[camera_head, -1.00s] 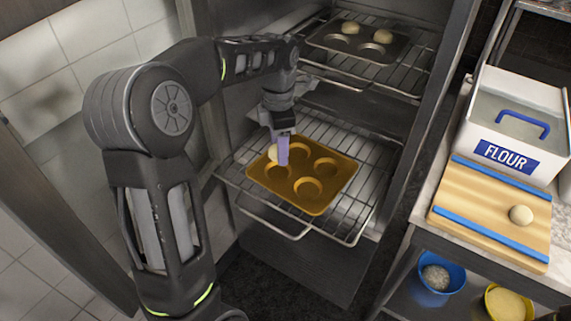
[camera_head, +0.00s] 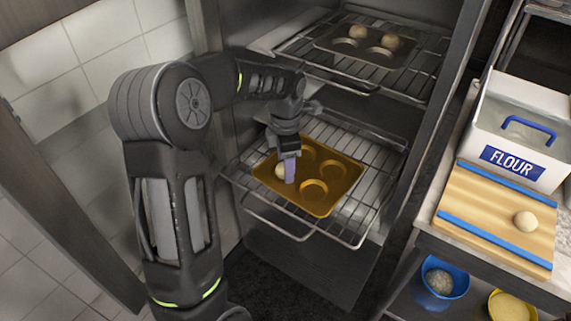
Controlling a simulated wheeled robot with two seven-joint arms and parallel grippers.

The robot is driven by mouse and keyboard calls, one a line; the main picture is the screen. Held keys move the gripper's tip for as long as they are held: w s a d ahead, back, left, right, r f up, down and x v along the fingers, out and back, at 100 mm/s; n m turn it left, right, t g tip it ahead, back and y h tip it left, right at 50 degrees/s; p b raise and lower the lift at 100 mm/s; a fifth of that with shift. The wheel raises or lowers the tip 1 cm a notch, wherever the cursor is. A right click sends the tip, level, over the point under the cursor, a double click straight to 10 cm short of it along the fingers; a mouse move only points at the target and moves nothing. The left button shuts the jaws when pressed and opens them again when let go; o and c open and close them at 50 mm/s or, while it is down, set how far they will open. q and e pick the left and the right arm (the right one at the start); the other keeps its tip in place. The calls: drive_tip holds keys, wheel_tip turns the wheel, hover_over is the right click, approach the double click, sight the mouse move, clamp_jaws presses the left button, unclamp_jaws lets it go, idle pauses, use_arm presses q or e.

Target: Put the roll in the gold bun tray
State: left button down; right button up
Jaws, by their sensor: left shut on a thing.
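The gold bun tray (camera_head: 335,186) lies on the lower wire rack of the open cabinet. My left gripper (camera_head: 285,172) points down over the left part of this tray. It is shut on a pale round roll (camera_head: 279,171), which sits at or just above a left cup; the fingers partly hide it, and I cannot tell whether it touches the cup. The other cups that show are empty. Another pale roll (camera_head: 525,222) lies on the wooden board (camera_head: 480,209) at the right. My right gripper is not in view.
A dark tray (camera_head: 372,59) with two rolls rests on the upper wire rack (camera_head: 420,75), above my left gripper. A white flour bin (camera_head: 520,115) stands behind the board. A blue bucket (camera_head: 444,280) and a yellow bucket (camera_head: 510,306) sit below the counter.

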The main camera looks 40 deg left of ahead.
use_arm(q)
drive_tip(key=shift+s+f, duration=0.2)
drive_tip(key=shift+f, duration=0.15)
drive_tip(key=shift+s+d+f+b, duration=0.1)
drive_tip(key=shift+s+f+b, duration=0.15)
drive_tip(key=shift+f+b, duration=0.35)
drive_tip(key=c, duration=0.8)
unclamp_jaws()
drive_tip(key=shift+r+p, duration=0.55)
drive_tip(key=shift+p, duration=0.05)
drive_tip(key=shift+w+r, duration=0.2)
drive_tip(key=shift+r, duration=0.05)
drive_tip(key=r, duration=1.2)
drive_tip(key=shift+w, duration=0.2)
